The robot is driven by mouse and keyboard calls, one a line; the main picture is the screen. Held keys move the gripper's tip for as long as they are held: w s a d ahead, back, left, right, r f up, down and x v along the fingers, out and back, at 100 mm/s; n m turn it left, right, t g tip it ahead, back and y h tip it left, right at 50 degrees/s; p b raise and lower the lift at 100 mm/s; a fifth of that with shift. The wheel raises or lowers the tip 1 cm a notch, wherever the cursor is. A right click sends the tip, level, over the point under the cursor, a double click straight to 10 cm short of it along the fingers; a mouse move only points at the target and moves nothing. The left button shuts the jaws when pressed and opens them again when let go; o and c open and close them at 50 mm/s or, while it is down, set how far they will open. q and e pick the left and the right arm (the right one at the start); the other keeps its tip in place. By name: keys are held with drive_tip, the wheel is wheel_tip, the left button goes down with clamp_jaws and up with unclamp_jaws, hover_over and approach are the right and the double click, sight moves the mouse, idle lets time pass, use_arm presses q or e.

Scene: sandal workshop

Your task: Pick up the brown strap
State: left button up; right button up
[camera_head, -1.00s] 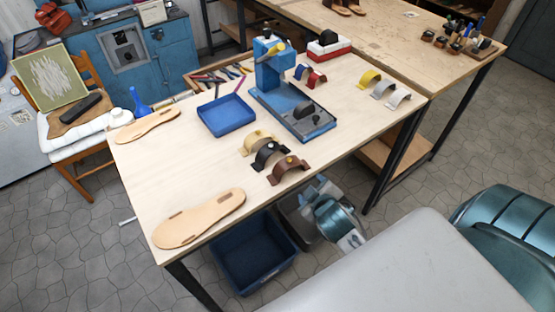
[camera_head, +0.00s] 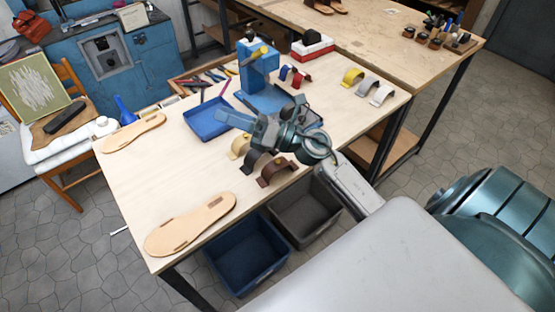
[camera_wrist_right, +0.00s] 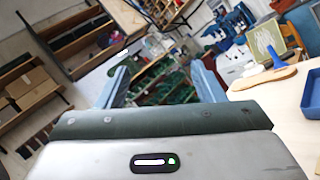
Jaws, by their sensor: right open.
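The brown strap (camera_head: 277,172) is an arched piece standing on the wooden table near its front edge. A dark strap (camera_head: 254,163) and a tan strap (camera_head: 239,147) stand in a row beside it, both partly covered by my right arm. My right gripper (camera_head: 232,127) is above the table, up and left of the brown strap and apart from it. Its jaws are open and empty. In the right wrist view its two fingers (camera_wrist_right: 158,80) stand apart, and the brown strap is not seen there. My left gripper is out of view.
A blue tray (camera_head: 210,119) and a blue press (camera_head: 257,68) stand behind the straps. A sandal sole (camera_head: 190,224) lies at the front left, another (camera_head: 134,132) at the far left. Yellow, grey and white straps (camera_head: 368,87) stand right. Bare tabletop (camera_head: 165,170) lies left.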

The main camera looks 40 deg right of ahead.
wheel_tip(320, 180, down, 3)
drive_tip(key=a+n+g, duration=0.2)
drive_tip(key=n+g, duration=0.5)
drive_tip(key=n, duration=0.1)
drive_tip(key=n+g+h, duration=0.8)
drive_tip(key=h, duration=0.3)
approach(276, 161)
drive_tip(key=f, duration=0.1)
drive_tip(key=shift+s+a+f, duration=0.2)
drive_tip(key=shift+f, duration=0.15)
drive_tip(key=b+x, duration=0.3)
drive_tip(key=x, duration=0.2)
drive_tip(key=shift+a+f, duration=0.2)
drive_tip(key=shift+p+x, duration=0.45)
drive_tip(key=shift+x, duration=1.9)
drive_tip(key=shift+w, duration=0.15)
drive_tip(key=c, duration=1.1)
